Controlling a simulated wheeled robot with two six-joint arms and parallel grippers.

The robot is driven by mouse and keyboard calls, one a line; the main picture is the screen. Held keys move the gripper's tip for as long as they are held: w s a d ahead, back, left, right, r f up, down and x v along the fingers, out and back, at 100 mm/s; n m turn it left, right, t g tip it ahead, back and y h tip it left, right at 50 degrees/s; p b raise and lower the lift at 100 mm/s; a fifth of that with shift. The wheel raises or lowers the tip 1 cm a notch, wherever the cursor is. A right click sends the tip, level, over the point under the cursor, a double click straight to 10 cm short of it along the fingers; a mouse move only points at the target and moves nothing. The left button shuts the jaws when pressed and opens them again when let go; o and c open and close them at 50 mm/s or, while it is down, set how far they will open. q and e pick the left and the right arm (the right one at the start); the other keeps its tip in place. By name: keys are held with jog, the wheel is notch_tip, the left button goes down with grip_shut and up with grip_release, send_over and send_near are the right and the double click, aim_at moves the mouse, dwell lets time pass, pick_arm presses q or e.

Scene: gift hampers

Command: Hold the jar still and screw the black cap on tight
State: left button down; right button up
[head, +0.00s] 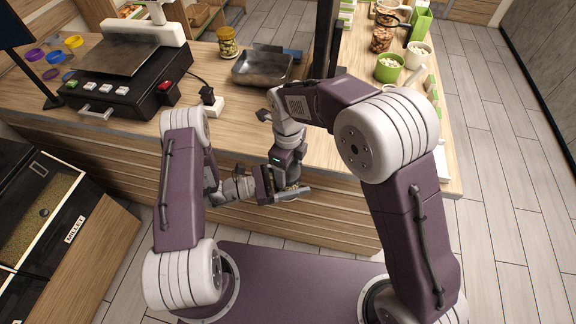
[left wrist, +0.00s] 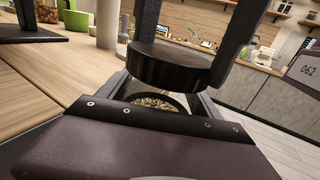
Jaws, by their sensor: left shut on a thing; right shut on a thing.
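The jar (left wrist: 158,104) shows in the left wrist view as an open mouth with pale grains inside. It sits between the fingers of my left gripper (left wrist: 160,98), which is shut on it. The black cap (left wrist: 166,68) is a wide ribbed disc held between the dark fingers of my right gripper (left wrist: 190,40). The cap is above the jar, with a visible gap, and the mouth is uncovered on the near side. In the head view my left gripper (head: 270,187) and right gripper (head: 289,182) meet before the counter's front; the jar and cap are mostly hidden there.
The wooden counter (head: 235,135) lies just behind my grippers. On it are a scale (head: 125,85), a dark metal pan (head: 262,68), a yellow-lidded jar (head: 227,45) and a green bowl (head: 389,68). A bin (head: 40,215) stands at lower left.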

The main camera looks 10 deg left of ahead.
jog(key=m, duration=0.3)
jog(key=o, duration=1.3)
jog(key=shift+r, duration=2.3)
jog(key=shift+o, duration=0.2)
